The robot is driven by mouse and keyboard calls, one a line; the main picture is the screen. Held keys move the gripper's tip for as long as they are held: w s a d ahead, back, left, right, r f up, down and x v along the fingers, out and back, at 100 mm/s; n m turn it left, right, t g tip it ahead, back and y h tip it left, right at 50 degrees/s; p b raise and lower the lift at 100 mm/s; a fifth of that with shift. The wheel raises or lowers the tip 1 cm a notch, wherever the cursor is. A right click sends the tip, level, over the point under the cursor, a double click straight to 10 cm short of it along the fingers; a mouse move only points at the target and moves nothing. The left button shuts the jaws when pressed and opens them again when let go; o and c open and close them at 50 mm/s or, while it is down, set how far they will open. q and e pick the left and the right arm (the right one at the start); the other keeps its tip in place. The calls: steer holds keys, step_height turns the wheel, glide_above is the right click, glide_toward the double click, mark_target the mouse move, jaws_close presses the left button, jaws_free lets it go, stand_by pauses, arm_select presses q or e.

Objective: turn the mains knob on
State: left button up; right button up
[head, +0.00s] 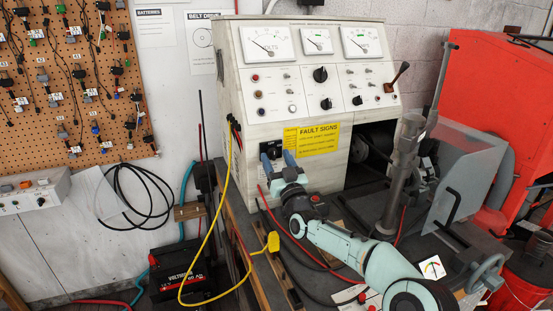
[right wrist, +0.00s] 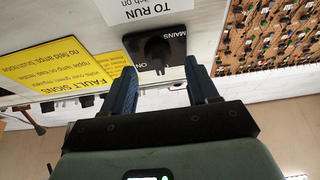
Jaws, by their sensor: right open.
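The mains knob (right wrist: 158,48) is a black knob on a black plate marked MAINS and ON, seen upside down in the right wrist view. In the head view the black mains plate (head: 269,147) is on the lower front of the test bench cabinet, left of the yellow sign, partly hidden by my right gripper (head: 278,160). My right gripper, also in the right wrist view (right wrist: 159,68), is open with its blue fingers pointing at the plate, one on either side of the knob's line. Whether they reach the knob is unclear. My left gripper is not in view.
The cabinet (head: 233,90) carries meters and small knobs above. A yellow FAULT SIGNS sheet (head: 312,141) is right of the plate. A yellow cable (head: 225,192) hangs just left of it. A metal column (head: 401,170) and clear guard (head: 464,170) stand at right.

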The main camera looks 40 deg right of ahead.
steer(key=shift+w+d+r, duration=0.1)
steer(key=shift+w, duration=0.2)
steer(key=c, duration=1)
steer(key=shift+c, duration=0.2)
